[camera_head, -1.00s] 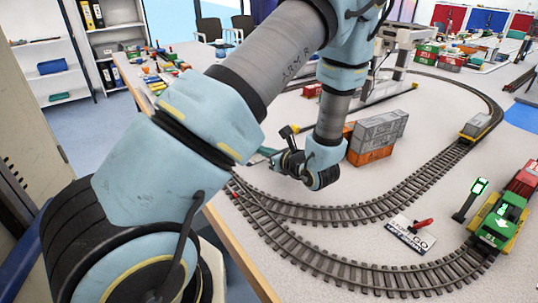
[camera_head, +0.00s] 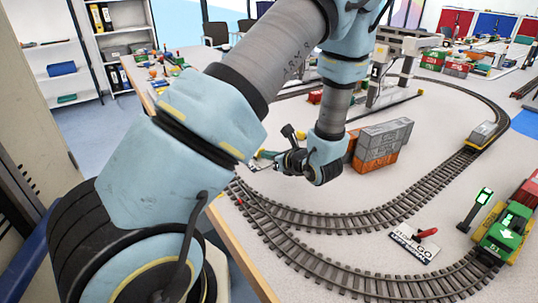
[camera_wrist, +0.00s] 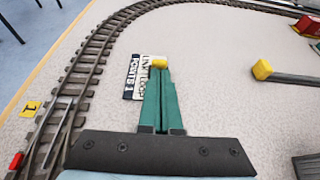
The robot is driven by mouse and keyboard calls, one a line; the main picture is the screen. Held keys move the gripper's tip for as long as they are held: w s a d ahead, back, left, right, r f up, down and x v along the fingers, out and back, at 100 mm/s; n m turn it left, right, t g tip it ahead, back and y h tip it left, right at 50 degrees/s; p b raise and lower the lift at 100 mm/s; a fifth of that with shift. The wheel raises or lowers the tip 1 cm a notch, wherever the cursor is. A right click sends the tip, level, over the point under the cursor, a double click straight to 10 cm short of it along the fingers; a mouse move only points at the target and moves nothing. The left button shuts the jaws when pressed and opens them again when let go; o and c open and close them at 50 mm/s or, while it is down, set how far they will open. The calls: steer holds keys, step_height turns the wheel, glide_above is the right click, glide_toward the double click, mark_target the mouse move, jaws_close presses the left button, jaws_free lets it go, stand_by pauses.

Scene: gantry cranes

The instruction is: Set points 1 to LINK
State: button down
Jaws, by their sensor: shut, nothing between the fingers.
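The points 1 lever shows a yellow knob (camera_wrist: 159,62) just beyond my fingertips in the wrist view. Its plate (camera_wrist: 132,77), lettered POINTS 1 and LINK LOOP, lies left of the fingers and is partly hidden by them. My gripper (camera_wrist: 160,74) has its green fingers shut with nothing between them. Whether the fingertips touch the knob, I cannot tell. The lever's shaft is hidden. A yellow tag with a 1 (camera_wrist: 32,109) lies beside the track switch (camera_wrist: 55,130) at the left. In the head view my gripper (camera_head: 262,154) is low over the table, partly hidden by its wrist.
A yellow-ended grey bar (camera_wrist: 285,75) is right of the fingers. Stacked containers (camera_head: 381,142) stand right of my wrist. Open table lies inside the loop.

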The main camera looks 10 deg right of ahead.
mark_target(263, 149)
steer(key=shift+r, duration=0.2)
steer(key=r+g+p, duration=0.1)
steer(key=w+g+h+p, duration=0.1)
steer(key=g+p, duration=0.1)
steer(key=shift+w+a+r, duration=0.2)
steer(key=shift+a+r, duration=0.15)
steer(key=shift+r, duration=0.05)
steer(key=shift+w+a+r+g+h+p, duration=0.25)
steer(key=shift+w+g+h+p, duration=0.2)
steer(key=shift+g+p, duration=0.55)
steer(key=shift+w+a+r+g+h+p, duration=0.15)
steer(key=shift+w+g+h+p, duration=0.3)
steer(key=shift+p, duration=0.65)
steer(key=shift+s+f+b, duration=0.3)
steer(key=shift+f+b, duration=0.05)
steer(key=shift+r, duration=0.1)
steer(key=shift+r+p, duration=0.55)
steer(key=shift+r, duration=0.2)
